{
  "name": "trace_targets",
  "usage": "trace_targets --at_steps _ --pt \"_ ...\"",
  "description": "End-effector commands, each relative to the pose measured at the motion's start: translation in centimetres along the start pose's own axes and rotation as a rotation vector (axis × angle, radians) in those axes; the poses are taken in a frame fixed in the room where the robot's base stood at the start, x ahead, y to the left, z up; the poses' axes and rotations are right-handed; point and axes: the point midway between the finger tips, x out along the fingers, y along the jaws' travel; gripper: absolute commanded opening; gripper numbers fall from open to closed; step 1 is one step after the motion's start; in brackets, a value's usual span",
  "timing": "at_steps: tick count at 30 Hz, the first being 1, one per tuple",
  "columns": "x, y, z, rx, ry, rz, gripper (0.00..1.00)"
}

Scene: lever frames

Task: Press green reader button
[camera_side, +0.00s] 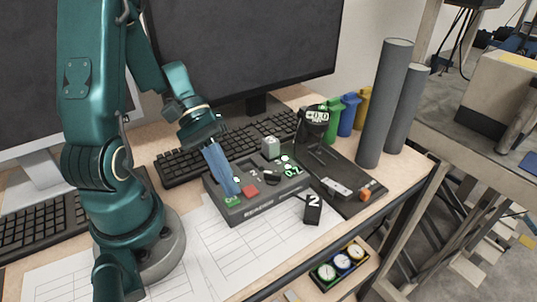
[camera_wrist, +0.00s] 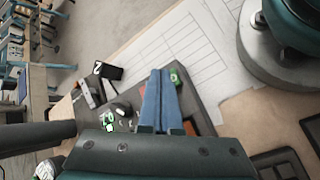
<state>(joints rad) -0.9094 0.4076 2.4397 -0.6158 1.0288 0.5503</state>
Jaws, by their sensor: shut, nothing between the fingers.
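The dark grey reader box (camera_side: 268,206) sits on the desk, with a green button (camera_side: 232,202) at its front left corner and a red button (camera_side: 250,191) beside it. My gripper (camera_side: 233,191) is shut and empty, its blue fingers pointing down at the green button. In the side view the fingertips are right at the button's back edge; I cannot tell whether they touch it. In the wrist view the green button (camera_wrist: 175,77) shows just right of the fingertips (camera_wrist: 160,72), and the fingers hide part of the reader.
A block marked 2 (camera_side: 313,209) stands by the reader's front right. A dark scale-like device (camera_side: 338,180) is to the right, with grey cylinders (camera_side: 386,105) behind it. A keyboard (camera_side: 190,163) lies behind the reader. Paper sheets (camera_side: 215,255) lie flat in front.

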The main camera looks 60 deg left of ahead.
Motion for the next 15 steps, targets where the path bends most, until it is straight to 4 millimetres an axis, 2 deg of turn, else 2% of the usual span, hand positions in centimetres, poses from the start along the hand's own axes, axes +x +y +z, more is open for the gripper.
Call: trace_targets --at_steps 15 --pt "-0.74 0.52 0.45 0.001 0.003 0.000 0.00"
